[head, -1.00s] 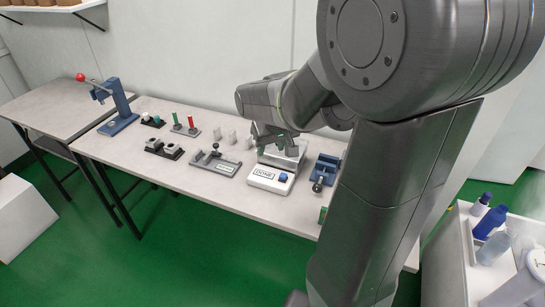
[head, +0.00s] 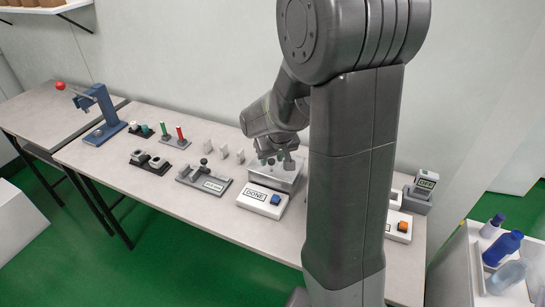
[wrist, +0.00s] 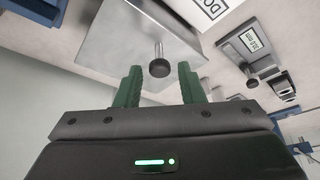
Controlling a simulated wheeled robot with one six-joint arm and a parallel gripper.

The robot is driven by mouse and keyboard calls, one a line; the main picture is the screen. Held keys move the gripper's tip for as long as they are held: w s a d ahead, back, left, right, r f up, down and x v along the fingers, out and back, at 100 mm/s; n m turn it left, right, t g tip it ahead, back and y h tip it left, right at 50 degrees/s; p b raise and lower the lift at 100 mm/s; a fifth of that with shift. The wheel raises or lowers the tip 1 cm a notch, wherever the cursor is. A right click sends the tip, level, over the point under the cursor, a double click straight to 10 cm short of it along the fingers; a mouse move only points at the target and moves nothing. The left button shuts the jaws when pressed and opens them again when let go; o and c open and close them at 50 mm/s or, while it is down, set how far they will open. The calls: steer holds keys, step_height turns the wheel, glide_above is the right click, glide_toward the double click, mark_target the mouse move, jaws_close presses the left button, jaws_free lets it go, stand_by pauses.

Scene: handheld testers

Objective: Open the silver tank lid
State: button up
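The silver tank (head: 276,178) is a boxy metal container on the table, behind the white DONE box. In the wrist view its lid (wrist: 112,38) looks flat and shut, with a short stem and round dark knob (wrist: 159,67). My gripper (wrist: 160,72) is open, its two green fingers on either side of the knob in that picture, with gaps on both sides. I cannot tell how deep the knob sits between them. In the head view my gripper (head: 276,160) is just above the tank and partly hides the lid.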

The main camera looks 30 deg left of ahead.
jaws_close()
